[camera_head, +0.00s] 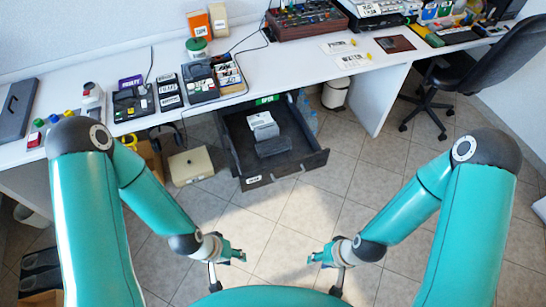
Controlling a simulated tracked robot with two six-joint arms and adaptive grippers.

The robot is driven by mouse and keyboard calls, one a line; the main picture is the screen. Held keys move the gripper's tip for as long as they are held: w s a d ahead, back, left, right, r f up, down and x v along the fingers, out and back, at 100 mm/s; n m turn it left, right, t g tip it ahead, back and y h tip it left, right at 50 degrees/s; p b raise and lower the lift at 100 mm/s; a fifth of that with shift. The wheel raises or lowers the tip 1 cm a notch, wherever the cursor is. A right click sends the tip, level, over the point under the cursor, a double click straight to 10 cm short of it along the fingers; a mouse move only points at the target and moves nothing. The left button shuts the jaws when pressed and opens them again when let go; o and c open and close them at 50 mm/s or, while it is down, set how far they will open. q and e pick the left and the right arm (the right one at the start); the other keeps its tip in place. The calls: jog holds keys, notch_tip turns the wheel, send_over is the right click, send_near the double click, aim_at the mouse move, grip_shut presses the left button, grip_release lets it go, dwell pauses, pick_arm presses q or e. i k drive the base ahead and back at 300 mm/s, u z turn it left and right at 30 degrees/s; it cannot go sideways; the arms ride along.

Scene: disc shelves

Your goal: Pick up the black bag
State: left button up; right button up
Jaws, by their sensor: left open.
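No object is clearly recognisable as a black bag. A dark grey block-like item (273,146) lies in the open black drawer (308,166) below the desk, beside a pale box (262,124). A flat dark case with a handle (14,108) lies at the desk's left end. I cannot tell whether either is the bag. My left gripper (229,271) is open and empty above the floor, in front of the drawer. My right gripper (325,275) appears open and empty, to the right of the left one. Both are apart from the drawer and its contents.
The long white desk (290,84) carries electronics and boxes. A beige box (190,165) stands on the floor left of the drawer. A black office chair (490,75) stands at right, a white bin (336,93) under the desk. The tiled floor between my arms is clear.

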aim_at(279, 146)
jog(key=z, duration=0.65)
jog(key=i, duration=1.6)
jog(key=u, duration=0.35)
